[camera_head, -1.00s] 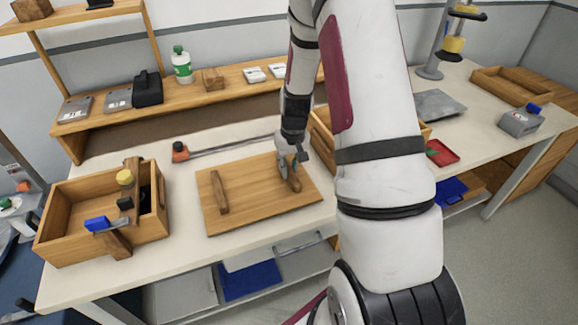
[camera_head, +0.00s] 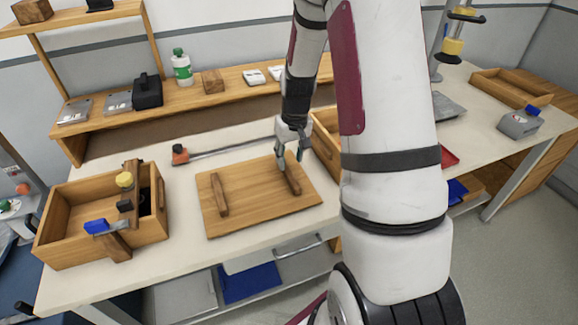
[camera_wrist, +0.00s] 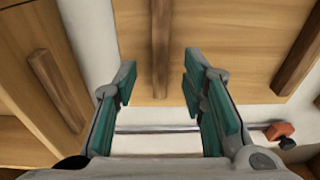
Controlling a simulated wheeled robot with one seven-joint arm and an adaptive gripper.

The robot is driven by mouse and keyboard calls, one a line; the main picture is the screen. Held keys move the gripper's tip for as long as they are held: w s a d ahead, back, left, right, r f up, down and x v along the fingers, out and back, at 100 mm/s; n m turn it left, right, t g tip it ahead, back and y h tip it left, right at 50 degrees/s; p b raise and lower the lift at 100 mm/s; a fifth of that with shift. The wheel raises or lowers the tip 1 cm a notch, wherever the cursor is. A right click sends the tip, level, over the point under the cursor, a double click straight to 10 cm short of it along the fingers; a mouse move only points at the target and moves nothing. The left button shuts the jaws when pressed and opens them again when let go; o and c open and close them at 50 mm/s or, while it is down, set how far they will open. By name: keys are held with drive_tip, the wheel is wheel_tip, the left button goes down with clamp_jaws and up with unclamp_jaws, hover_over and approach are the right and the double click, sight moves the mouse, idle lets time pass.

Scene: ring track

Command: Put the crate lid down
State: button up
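The crate lid (camera_head: 245,212) is a flat wooden board with two bar handles, lying flat on the pale table. Its left handle (camera_head: 220,195) is clear. My gripper (camera_head: 291,160) is above the lid's right handle (camera_head: 293,182), with its fingers apart. In the wrist view, my open gripper (camera_wrist: 158,88) has green pads on either side of that handle (camera_wrist: 161,45), with gaps to both pads. The lid (camera_wrist: 225,45) also shows there, with its other handle (camera_wrist: 298,60) at the right.
An open crate (camera_head: 325,128) stands just right of the lid, partly hidden by my arm. A wooden crate (camera_head: 62,192) with tools is at the left. A bar clamp (camera_head: 230,146) lies behind the lid. A shelf (camera_head: 220,82) runs along the back.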

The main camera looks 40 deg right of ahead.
drive_tip(key=s+a+r, duration=0.2)
drive_tip(key=a+r, duration=0.2)
drive_tip(key=r, duration=0.3)
drive_tip(key=s+a+r+n+t, duration=0.1)
drive_tip(key=s+a+r, duration=0.15)
drive_tip(key=r, duration=0.35)
drive_tip(key=s+a+r, duration=0.2)
drive_tip(key=a+r, duration=0.2)
drive_tip(key=r, duration=0.3)
drive_tip(key=s+a+r+n+t, duration=0.1)
drive_tip(key=s+a, duration=0.3)
drive_tip(key=s, duration=0.4)
drive_tip(key=s+a+r+n+t, duration=0.1)
drive_tip(key=s+a+r, duration=0.3)
drive_tip(key=s, duration=0.3)
drive_tip(key=shift+s+a+r, duration=0.3)
drive_tip(key=shift+s+a, duration=0.05)
drive_tip(key=shift+a, duration=0.25)
